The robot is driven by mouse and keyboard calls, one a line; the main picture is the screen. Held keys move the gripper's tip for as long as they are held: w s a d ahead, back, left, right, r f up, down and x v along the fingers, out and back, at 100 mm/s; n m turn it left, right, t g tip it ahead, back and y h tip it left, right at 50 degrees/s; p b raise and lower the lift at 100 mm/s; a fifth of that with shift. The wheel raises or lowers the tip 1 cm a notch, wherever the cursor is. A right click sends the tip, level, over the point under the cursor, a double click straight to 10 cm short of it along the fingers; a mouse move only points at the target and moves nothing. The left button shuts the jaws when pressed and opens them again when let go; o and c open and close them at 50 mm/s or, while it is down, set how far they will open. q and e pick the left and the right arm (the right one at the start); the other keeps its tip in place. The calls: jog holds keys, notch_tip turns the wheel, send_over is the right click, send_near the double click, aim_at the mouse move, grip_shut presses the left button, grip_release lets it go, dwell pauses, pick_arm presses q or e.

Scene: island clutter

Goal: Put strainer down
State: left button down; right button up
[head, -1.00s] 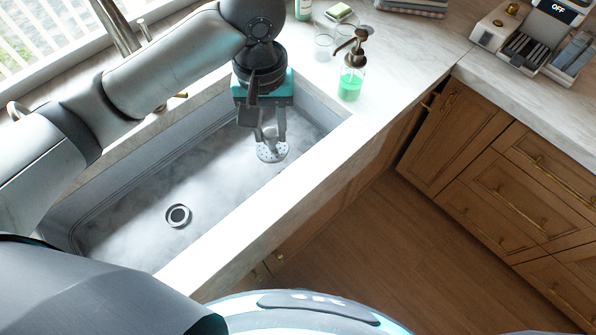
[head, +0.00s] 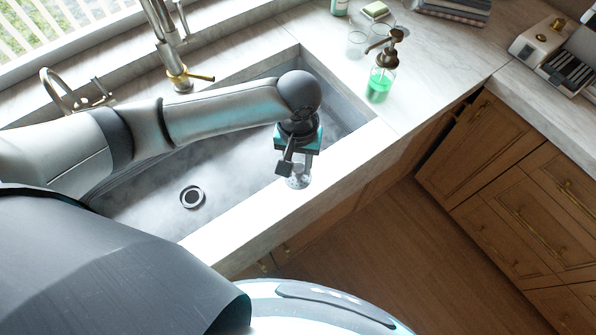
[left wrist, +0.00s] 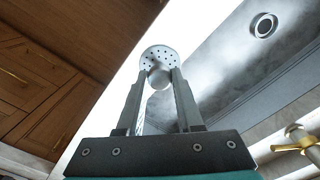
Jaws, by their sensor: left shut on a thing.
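The strainer (head: 298,182) is a small round metal piece with holes. In the head view it hangs below my left gripper (head: 291,166), over the front rim of the sink (head: 240,226). The left wrist view shows the strainer's perforated disc (left wrist: 158,52) beyond my left fingertips (left wrist: 160,78), which are shut on its knob. I cannot tell whether the strainer touches the counter rim. The sink's drain (head: 192,197) shows to the left of the strainer. My right gripper is not in view.
A soap dispenser (head: 381,75) with green liquid and clear glasses (head: 356,45) stand on the counter right of the sink. A faucet (head: 172,55) stands behind the sink. Wooden cabinets (head: 500,190) are at the right. The sink's front rim looks clear around the gripper.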

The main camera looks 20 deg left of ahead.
aim_at(298, 175)
pick_arm(q)
jog(key=shift+f, duration=2)
jog(key=shift+f, duration=0.15)
jog(key=shift+f, duration=0.15)
jog(key=c, duration=0.6)
grip_release()
jog(key=shift+o, duration=0.2)
notch_tip(298, 175, up, 13)
jog(key=shift+f+p, duration=0.2)
jog(key=shift+p, duration=0.3)
